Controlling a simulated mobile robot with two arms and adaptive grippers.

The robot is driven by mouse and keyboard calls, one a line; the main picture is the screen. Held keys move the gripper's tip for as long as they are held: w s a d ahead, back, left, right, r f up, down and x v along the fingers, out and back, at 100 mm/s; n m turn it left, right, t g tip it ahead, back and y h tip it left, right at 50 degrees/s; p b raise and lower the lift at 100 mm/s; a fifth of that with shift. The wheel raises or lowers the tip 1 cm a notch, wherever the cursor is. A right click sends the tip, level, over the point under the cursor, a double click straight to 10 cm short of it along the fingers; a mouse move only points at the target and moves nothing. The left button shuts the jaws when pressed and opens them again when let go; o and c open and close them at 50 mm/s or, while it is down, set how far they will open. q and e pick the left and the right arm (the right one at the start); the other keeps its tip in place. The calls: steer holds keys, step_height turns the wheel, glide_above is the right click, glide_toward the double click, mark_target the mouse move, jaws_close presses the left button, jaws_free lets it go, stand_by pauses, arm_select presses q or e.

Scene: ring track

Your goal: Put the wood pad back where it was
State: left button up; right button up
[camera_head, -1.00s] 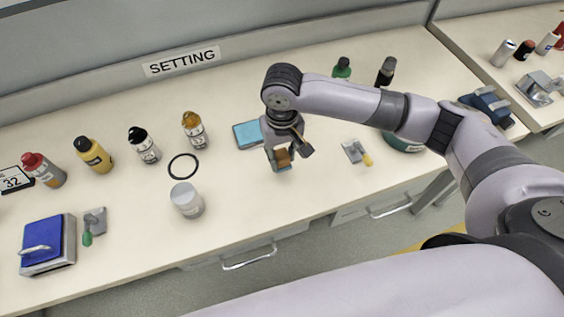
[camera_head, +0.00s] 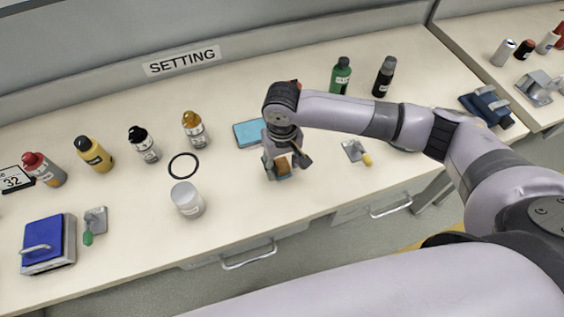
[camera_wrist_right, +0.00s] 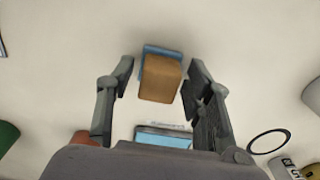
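The wood pad (camera_head: 283,164) is a small brown block with a blue layer at one side, at the front middle of the table. It also shows in the right wrist view (camera_wrist_right: 160,78), between the two fingertips. My right gripper (camera_head: 283,171) points down over it. In the wrist view its fingers (camera_wrist_right: 158,82) stand apart, with a clear gap at the pad's left side and a narrow one at its right. The pad's contact with the table is partly hidden by the fingers. My left gripper is not in view.
A light-blue flat case (camera_head: 249,134) lies just behind the gripper. A black ring (camera_head: 183,166) and a white jar (camera_head: 187,200) are to the left. A grey scraper with a yellow handle (camera_head: 356,151) lies to the right. Several bottles stand along the back.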

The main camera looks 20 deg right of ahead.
mark_target(282, 164)
steer(key=shift+r, duration=0.15)
step_height(282, 164, up, 12)
steer(key=shift+b, duration=0.35)
